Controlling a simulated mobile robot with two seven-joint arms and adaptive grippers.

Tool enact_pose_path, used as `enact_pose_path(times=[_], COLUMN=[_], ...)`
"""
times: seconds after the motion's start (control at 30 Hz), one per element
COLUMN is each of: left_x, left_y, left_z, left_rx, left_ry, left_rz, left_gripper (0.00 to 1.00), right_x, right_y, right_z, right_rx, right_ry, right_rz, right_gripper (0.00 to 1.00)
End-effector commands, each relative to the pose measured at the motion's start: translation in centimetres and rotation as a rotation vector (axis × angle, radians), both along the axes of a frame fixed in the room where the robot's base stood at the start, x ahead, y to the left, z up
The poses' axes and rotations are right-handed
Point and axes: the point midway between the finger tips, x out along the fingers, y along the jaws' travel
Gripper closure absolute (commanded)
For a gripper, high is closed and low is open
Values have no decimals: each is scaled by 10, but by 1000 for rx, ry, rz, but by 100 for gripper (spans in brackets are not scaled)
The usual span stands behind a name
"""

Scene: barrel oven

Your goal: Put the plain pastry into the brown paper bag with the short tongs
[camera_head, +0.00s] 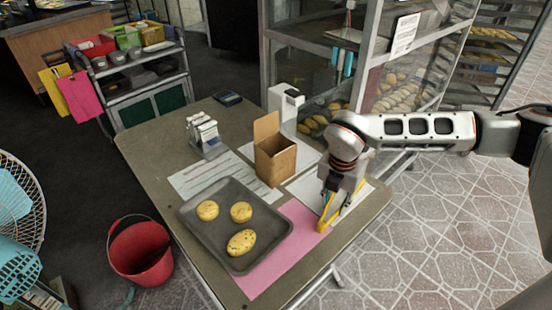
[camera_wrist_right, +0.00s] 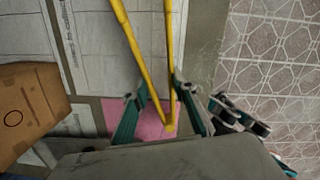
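A dark tray (camera_head: 203,237) on the table holds two small round pastries (camera_head: 207,210) (camera_head: 241,212) that look plain, and a larger oval speckled pastry (camera_head: 241,243). An open brown paper bag (camera_head: 275,162) stands upright behind the tray; a brown box-like side (camera_wrist_right: 30,108) shows at the left of the wrist view. My right gripper (camera_head: 335,205) is low over the table's right side. The yellow tongs (camera_wrist_right: 148,75) run between its fingers (camera_wrist_right: 165,100), their joined end near the fingers. Whether the fingers press on them is unclear. My left gripper is out of view.
A pink mat (camera_head: 277,268) lies partly under the tray, with printed sheets (camera_head: 205,178) behind. A white stand (camera_head: 281,105) and a small rack (camera_head: 205,137) stand at the back. A glass bread cabinet (camera_head: 310,80) stands beyond. A red bucket (camera_head: 140,250) is on the floor.

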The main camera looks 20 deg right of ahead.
Motion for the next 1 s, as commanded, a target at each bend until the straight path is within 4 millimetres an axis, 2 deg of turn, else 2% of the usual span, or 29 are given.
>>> enact_pose_path(times=[0.17, 0.27, 0.47, 0.77, 1.0], left_x=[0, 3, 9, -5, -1], left_y=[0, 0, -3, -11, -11], left_z=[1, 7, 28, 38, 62], left_rx=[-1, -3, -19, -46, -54], left_ry=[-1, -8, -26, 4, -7], left_rz=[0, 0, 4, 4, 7], left_gripper=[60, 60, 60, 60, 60], right_x=[0, 1, 1, 1, 1], right_y=[0, 0, 0, 0, 0], right_z=[1, 8, 36, 76, 108], right_rx=[0, 0, -1, 0, 0], right_ry=[0, -4, -7, -5, -4], right_rz=[0, 0, -1, -1, 0], right_gripper=[75, 75, 75, 75, 75])
